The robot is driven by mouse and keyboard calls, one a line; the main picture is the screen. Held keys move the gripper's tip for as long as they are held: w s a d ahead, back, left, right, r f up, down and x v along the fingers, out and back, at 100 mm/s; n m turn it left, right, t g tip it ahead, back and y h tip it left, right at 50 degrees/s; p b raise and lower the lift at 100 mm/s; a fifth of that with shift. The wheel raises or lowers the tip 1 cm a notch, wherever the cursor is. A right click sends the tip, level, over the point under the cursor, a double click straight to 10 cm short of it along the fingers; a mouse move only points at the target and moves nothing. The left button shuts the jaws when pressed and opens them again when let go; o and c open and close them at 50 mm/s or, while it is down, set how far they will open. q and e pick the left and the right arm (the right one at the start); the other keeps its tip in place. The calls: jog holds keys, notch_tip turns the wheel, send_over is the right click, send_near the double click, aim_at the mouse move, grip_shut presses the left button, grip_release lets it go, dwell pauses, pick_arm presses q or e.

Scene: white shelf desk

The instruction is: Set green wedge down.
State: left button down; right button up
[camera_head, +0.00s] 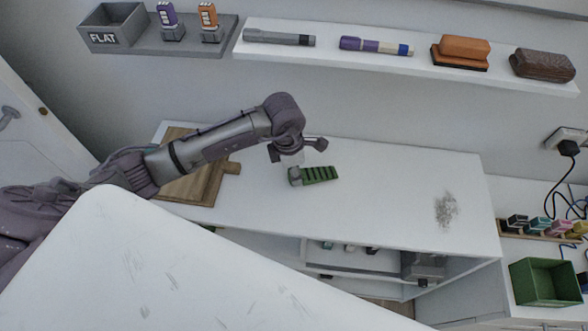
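The green wedge (321,174) is a ridged, stepped-looking block at the middle of the white desk top (390,190). It lies with its length running left to right, and I cannot tell whether it rests fully on the desk. My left gripper (294,165) reaches down over its left end. A small grey part overlaps that end of the wedge. The fingertips are too small and overlapped to tell whether they grip it. My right gripper is not in view.
A wooden board (190,182) lies left of the wedge, under my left arm. A grey speckled patch (446,210) marks the desk's right side. A wall shelf (420,62) holds several tools. A green bin (545,283) stands at lower right. The desk between wedge and patch is clear.

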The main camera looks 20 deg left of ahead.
pick_arm(q)
jog(key=shift+f, duration=0.6)
jog(key=c, duration=0.7)
grip_release()
jog(key=shift+f, duration=0.1)
jog(key=shift+o, duration=0.2)
jog(key=shift+r, duration=0.25)
jog(key=shift+w+r, duration=0.1)
jog(key=shift+r, duration=0.15)
notch_tip(320, 180, up, 11)
jog(key=a+b, duration=0.1)
jog(key=shift+s+r+b, duration=0.15)
jog(key=shift+s+b, duration=0.25)
jog(key=shift+s, duration=0.05)
